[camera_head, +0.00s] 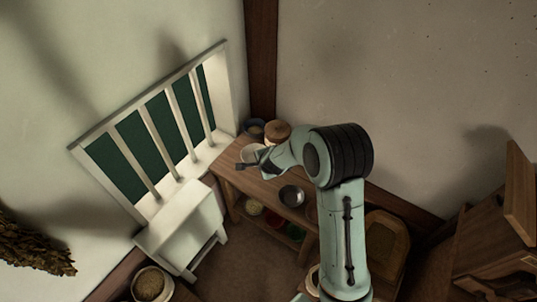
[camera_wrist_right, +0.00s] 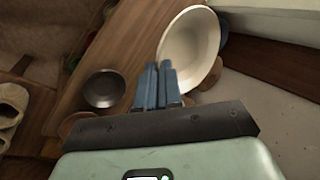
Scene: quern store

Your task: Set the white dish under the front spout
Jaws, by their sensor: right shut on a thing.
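The white dish (camera_head: 252,152) is at the far left end of the wooden table in the head view. It also fills the upper middle of the right wrist view (camera_wrist_right: 203,40), tilted, with its hollow showing. My right gripper (camera_head: 242,167) is at the near side of the dish. In the wrist view its two blue fingers (camera_wrist_right: 160,68) are shut on the dish's near rim. Whether the dish touches the tabletop I cannot tell. I cannot make out a front spout in either view. My left gripper is not in view.
A dark bowl (camera_head: 291,195) stands on the table (camera_head: 262,186), also in the wrist view (camera_wrist_right: 104,88). A brown round thing (camera_head: 277,130) and a dark-rimmed bowl (camera_head: 254,127) are at the back. A white cabinet (camera_head: 183,225) stands left, below the barred window. A chair (camera_head: 386,240) is right.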

